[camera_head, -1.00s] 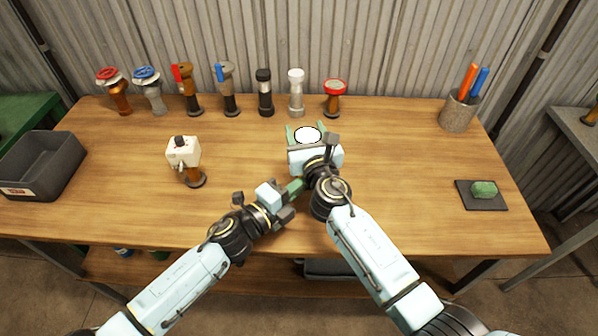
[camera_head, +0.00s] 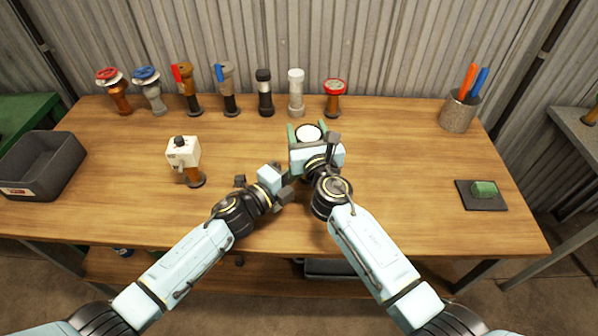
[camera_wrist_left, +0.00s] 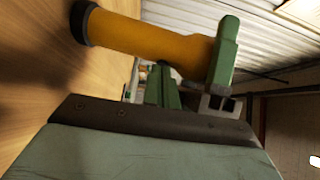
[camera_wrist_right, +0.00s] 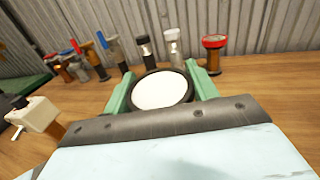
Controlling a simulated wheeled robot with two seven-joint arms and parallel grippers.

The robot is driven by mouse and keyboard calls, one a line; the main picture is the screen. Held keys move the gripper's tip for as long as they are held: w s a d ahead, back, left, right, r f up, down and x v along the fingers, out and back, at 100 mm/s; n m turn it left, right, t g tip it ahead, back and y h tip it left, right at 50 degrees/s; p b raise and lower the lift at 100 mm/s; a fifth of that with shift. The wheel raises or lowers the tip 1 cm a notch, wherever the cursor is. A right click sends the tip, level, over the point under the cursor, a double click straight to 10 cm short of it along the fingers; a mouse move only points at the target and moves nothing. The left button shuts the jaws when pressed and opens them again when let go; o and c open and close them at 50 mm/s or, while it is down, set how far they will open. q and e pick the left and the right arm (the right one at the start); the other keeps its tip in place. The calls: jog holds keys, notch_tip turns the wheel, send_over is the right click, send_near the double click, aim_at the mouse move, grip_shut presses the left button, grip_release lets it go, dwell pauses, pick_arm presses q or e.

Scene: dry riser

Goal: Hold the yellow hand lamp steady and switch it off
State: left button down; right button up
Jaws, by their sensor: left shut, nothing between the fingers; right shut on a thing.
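The yellow hand lamp shows in the left wrist view (camera_wrist_left: 150,42) as an orange-yellow barrel with a dark end near the table. Its round white lens with a black rim faces up in the head view (camera_head: 309,133) and in the right wrist view (camera_wrist_right: 160,90). My right gripper (camera_head: 307,134) is shut on the lamp, with green fingers on either side of its head. My left gripper (camera_wrist_left: 162,85) is shut and empty close beside the lamp barrel; in the head view its fingers are mostly hidden beside the right wrist. The lamp's switch cannot be made out.
Several valves and torch-like items, including a red-topped one (camera_head: 334,97), line the back. A white-headed piece (camera_head: 184,155) stands at left-centre. A grey bin (camera_head: 42,165) is far left, a pen cup (camera_head: 459,114) back right, a black pad (camera_head: 472,200) right. Table between is clear.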

pick_arm(q)
jog(key=shift+w+a+r, duration=0.1)
jog(key=shift+w+a, duration=0.05)
jog(key=shift+a, duration=0.05)
pick_arm(e)
jog(key=shift+s+a+f, duration=0.2)
jog(key=shift+s+a, duration=0.05)
jog(key=shift+a, duration=0.05)
jog(key=shift+f, duration=0.1)
pick_arm(q)
jog(key=s+d+v, duration=0.2)
jog(key=v, duration=1.1)
pick_arm(e)
jog(key=shift+d+f, duration=0.1)
jog(key=shift+d, duration=0.05)
pick_arm(q)
jog(key=shift+s+d, duration=0.1)
jog(key=shift+d, duration=0.05)
pick_arm(e)
jog(key=o, duration=1)
jog(key=shift+o, duration=1.1)
jog(key=shift+w, duration=0.1)
jog(key=shift+o, duration=0.2)
jog(key=shift+r, duration=0.2)
